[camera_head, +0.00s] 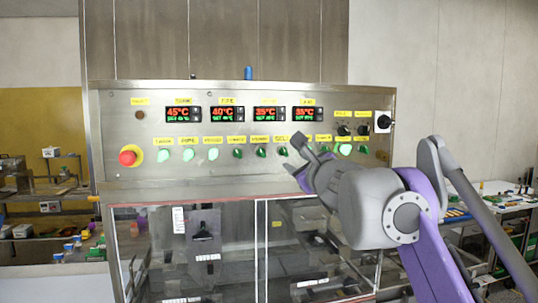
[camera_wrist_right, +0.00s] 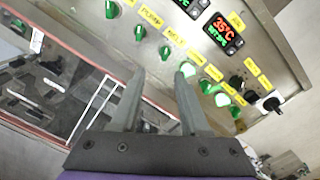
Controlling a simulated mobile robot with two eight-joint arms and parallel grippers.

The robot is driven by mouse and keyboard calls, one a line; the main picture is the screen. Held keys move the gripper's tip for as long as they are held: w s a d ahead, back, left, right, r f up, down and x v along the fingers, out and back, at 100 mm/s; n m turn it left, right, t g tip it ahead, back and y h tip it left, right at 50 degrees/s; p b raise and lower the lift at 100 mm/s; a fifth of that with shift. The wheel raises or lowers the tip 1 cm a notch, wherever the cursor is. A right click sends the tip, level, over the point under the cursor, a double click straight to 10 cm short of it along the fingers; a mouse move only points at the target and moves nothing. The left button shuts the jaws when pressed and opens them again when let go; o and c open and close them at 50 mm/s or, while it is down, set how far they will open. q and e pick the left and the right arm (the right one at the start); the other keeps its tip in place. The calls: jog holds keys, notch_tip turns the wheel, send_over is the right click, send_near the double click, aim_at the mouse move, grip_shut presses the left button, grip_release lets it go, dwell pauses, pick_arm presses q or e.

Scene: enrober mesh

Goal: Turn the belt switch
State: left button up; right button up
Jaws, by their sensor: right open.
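A steel control panel (camera_head: 130,97) carries a row of green rotary switches under yellow labels. The labels are too small to tell surely which one is the belt switch. My right gripper (camera_head: 298,154) is in front of the right half of this row, open and empty, and hides part of it. In the right wrist view its two fingers (camera_wrist_right: 158,78) stand apart. A dark green switch (camera_wrist_right: 165,51) shows just beyond them, and a lit green switch (camera_wrist_right: 187,69) is beside the right fingertip. My left gripper is not in view.
Temperature displays (camera_head: 227,114) sit above the switches. A red emergency button (camera_head: 128,157) is at the panel's left. Black knobs (camera_head: 344,130) and a black rotary switch (camera_head: 384,121) are at its right. Clear guard doors (camera_head: 235,250) lie below. Cluttered benches stand on both sides.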

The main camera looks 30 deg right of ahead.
aim_at(285, 151)
jog(key=shift+m, duration=0.4)
jog(key=x, duration=0.3)
jog(key=p+x, duration=0.1)
jog(key=x, duration=0.3)
jog(key=d+x, duration=0.1)
jog(key=x, duration=0.3)
jog(key=shift+s+r+p, duration=0.15)
jog(key=shift+r+p, duration=0.1)
jog(key=shift+p, duration=0.05)
grip_shut()
